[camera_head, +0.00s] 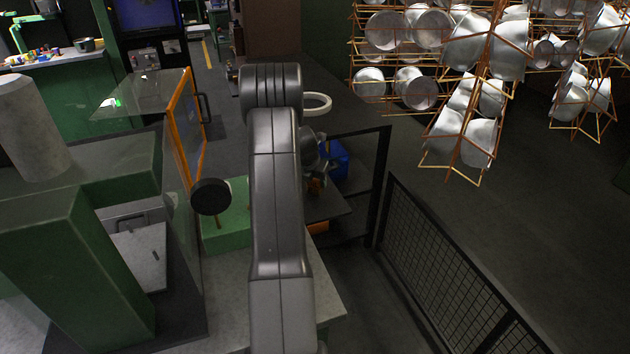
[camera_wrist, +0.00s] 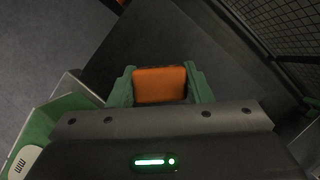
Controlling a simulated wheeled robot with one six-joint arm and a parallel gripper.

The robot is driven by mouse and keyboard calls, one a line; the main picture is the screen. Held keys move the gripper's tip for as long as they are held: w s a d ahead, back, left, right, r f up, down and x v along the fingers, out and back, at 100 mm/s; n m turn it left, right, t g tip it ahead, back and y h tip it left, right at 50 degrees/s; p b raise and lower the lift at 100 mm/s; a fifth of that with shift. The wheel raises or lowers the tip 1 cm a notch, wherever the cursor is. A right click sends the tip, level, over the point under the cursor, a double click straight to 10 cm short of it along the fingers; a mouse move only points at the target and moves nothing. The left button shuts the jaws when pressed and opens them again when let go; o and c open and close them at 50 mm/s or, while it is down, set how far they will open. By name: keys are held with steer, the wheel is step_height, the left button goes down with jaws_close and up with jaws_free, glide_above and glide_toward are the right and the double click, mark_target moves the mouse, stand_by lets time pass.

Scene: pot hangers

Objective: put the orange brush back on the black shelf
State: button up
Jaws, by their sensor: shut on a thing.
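My gripper (camera_wrist: 160,72) is shut on the orange brush (camera_wrist: 158,86); its green fingers press on both sides of the orange block in the wrist view. Only the brush's orange body shows there, and its bristles are hidden. In the head view my arm covers most of the gripper, and a small bit of orange (camera_head: 315,186) shows beside it. The black shelf (camera_head: 335,208) stands right of my arm in the head view, with its left part hidden. The brush is over or near its dark surface in the wrist view (camera_wrist: 185,35); I cannot tell whether they touch.
A blue object (camera_head: 336,160) sits at the back of the shelf. A black mesh fence (camera_head: 450,270) runs to its right. A green box (camera_head: 226,225) and an orange-framed clear door (camera_head: 188,130) are left of my arm. Pots hang on copper racks (camera_head: 480,90) at upper right.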

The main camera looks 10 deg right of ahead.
steer(key=shift+f, duration=0.2)
steer(key=shift+c, duration=0.4)
steer(key=o, duration=1)
steer(key=shift+c, duration=0.2)
steer(key=shift+r, duration=0.1)
steer(key=v, duration=1.2)
steer(key=shift+b, duration=0.4)
